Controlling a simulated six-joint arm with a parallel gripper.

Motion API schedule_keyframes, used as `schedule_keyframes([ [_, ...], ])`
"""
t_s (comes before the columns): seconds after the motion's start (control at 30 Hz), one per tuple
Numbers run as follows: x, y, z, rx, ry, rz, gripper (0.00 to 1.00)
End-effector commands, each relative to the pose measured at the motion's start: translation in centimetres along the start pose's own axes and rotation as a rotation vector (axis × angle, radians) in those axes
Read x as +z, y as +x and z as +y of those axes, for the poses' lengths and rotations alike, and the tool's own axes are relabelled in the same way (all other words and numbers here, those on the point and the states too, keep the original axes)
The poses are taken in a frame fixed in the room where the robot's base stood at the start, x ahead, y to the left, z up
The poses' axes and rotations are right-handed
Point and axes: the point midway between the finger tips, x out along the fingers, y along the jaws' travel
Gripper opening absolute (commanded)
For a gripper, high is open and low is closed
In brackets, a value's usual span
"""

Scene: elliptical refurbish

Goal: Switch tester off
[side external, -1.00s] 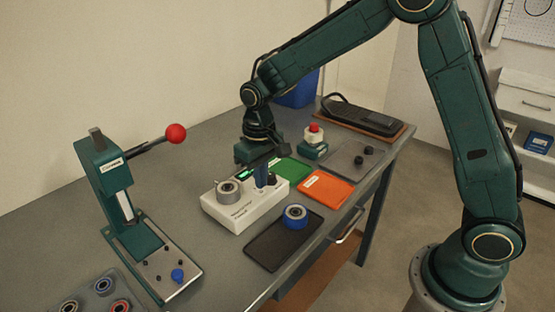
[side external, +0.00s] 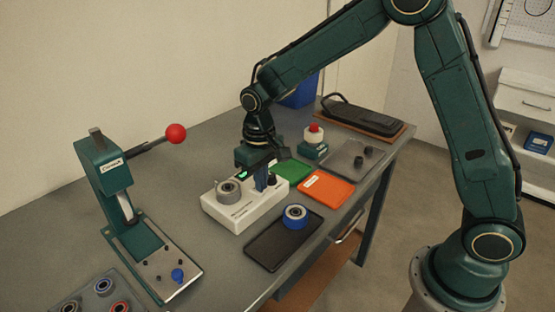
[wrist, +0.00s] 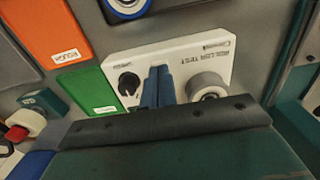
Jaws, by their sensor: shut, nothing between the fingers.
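The tester is a white box (side external: 240,215) on the bench, with a grey roller (side external: 228,190) seated on its left part. A small green light (side external: 243,174) shows at its back, close to my gripper. A black knob (side external: 272,181) stands on its right part; in the wrist view the knob (wrist: 129,84) has a white pointer mark. My gripper (side external: 261,188) points down over the tester between roller and knob. Its blue fingers (wrist: 158,85) are together and empty, beside the knob. I cannot tell whether the fingertips touch the box.
A green mat (side external: 292,171) and an orange mat (side external: 326,190) lie right of the tester. A black tray (side external: 265,252) with a blue-rimmed roller (side external: 295,216) is in front. A press (side external: 118,195) with a red-ball lever stands left. A red-topped button (side external: 314,138) stands behind.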

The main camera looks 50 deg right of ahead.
Motion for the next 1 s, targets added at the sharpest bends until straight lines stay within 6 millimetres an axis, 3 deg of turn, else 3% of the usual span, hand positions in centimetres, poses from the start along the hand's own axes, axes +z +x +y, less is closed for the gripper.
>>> schedule_keyframes([
  [1.0, 0.01, 1.01, 0.00, 0.000, 0.000, 0.000, 0.00],
])
